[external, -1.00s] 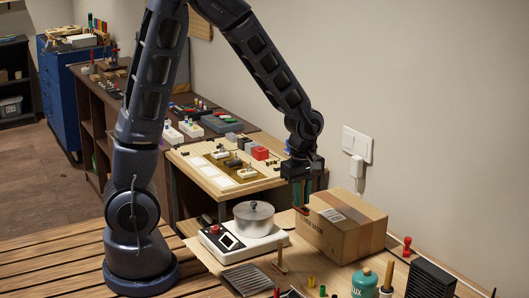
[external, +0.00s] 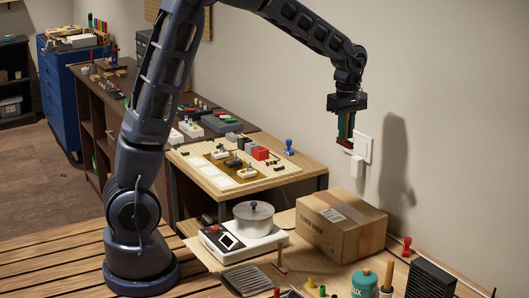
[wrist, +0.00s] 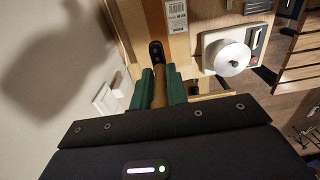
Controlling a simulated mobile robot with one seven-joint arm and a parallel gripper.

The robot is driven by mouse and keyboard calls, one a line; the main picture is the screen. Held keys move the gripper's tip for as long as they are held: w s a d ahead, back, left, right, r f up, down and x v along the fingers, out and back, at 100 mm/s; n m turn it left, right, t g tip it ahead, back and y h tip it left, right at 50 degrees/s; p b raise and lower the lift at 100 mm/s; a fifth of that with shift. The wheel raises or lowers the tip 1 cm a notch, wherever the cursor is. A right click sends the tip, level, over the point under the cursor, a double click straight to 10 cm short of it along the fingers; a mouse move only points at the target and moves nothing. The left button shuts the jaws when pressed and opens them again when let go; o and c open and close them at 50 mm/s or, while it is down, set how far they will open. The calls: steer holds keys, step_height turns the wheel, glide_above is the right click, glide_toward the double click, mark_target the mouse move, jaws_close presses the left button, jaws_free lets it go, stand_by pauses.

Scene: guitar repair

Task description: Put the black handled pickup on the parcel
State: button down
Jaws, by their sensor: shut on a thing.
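The held piece is clear of the box.
A wooden board (external: 205,172) with several small parts lies on a raised shelf behind. A green bottle (external: 364,282) and a black slotted block (external: 430,280) stand in front. A wall plug (external: 357,165) sticks out.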

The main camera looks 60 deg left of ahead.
steer(key=shift+w+a, duration=0.1)
steer(key=shift+w, duration=0.1)
step_height(320, 180, down, 19)
steer(key=shift+f, duration=0.2)
stand_by(0.4)
steer(key=shift+f, duration=0.1)
steer(key=c, duration=1.4)
jaws_free()
